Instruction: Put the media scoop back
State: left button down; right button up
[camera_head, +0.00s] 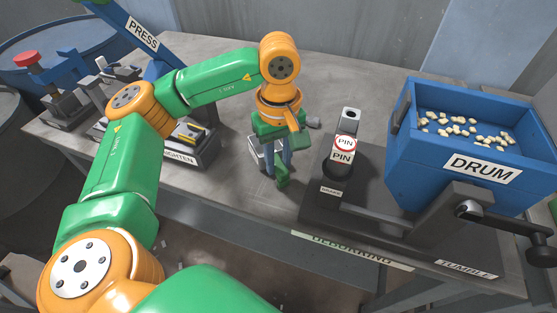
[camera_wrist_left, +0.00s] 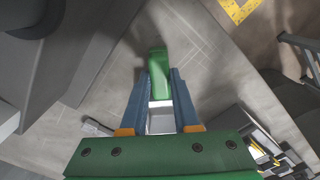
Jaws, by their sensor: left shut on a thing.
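The media scoop has a green handle (camera_head: 282,177) and a pale metal pan (camera_head: 255,157). My left gripper (camera_head: 279,166) points down over the bench and is shut on the scoop. In the left wrist view the green handle (camera_wrist_left: 158,66) lies between the blue-grey fingers of the left gripper (camera_wrist_left: 158,78), and the pale pan (camera_wrist_left: 162,118) shows closer to the palm. Whether the scoop touches the bench top is hard to tell. My right gripper is not in view.
The blue drum (camera_head: 440,175) with pale media stands to the right. The red-and-white PIN marker (camera_head: 344,143) stands on the dark deburring base (camera_head: 320,215). A fixture marked TIGHTEN (camera_head: 205,150) and the blue press lever (camera_head: 140,32) are to the left. Bare bench lies behind the gripper.

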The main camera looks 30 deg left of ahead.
pick_arm(q)
jog(key=shift+f, duration=0.3)
jog(key=c, duration=0.7)
grip_release()
jog(key=shift+o, duration=0.2)
jog(key=shift+r, duration=0.25)
notch_tip(320, 180, up, 5)
jog(key=shift+r, duration=0.15)
notch_tip(320, 180, up, 7)
jog(key=p, duration=0.3)
jog(key=shift+f, duration=0.2)
